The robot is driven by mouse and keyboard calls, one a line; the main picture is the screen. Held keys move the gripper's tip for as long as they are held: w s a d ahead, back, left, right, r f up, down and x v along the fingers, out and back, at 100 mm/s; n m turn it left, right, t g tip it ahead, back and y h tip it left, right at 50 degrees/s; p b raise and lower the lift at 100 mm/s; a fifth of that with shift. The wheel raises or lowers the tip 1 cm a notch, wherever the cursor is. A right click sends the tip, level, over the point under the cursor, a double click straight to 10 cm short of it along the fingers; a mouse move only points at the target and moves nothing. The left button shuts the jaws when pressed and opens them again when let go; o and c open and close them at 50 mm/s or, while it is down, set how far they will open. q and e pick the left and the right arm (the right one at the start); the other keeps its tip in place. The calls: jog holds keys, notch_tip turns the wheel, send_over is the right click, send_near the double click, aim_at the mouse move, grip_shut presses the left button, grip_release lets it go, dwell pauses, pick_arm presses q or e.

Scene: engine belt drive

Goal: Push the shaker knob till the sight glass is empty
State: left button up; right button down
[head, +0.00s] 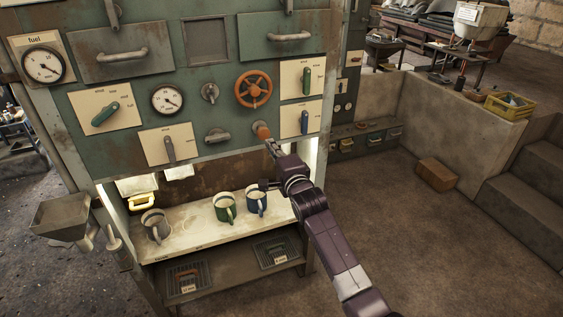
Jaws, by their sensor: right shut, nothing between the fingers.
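A green, rust-stained machine panel (140,80) fills the left half of the head view. An orange knob (262,130) sticks out low on the panel, below the orange handwheel (253,89); I see no label naming it the shaker knob. My right gripper (271,147) is shut and empty, with its tips at or just below the orange knob. I cannot tell whether they touch it. I cannot make out a sight glass for certain; a dark framed rectangle (206,41) sits high on the panel. My left gripper is not in view.
Dials, levers and drawer handles crowd the panel. A grey hopper (62,217) juts out at left.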

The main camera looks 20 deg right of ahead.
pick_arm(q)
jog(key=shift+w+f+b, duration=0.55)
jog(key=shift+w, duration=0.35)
pick_arm(e)
jog(key=s, duration=0.7)
jog(key=shift+s+d, duration=0.15)
jog(key=shift+s, duration=0.15)
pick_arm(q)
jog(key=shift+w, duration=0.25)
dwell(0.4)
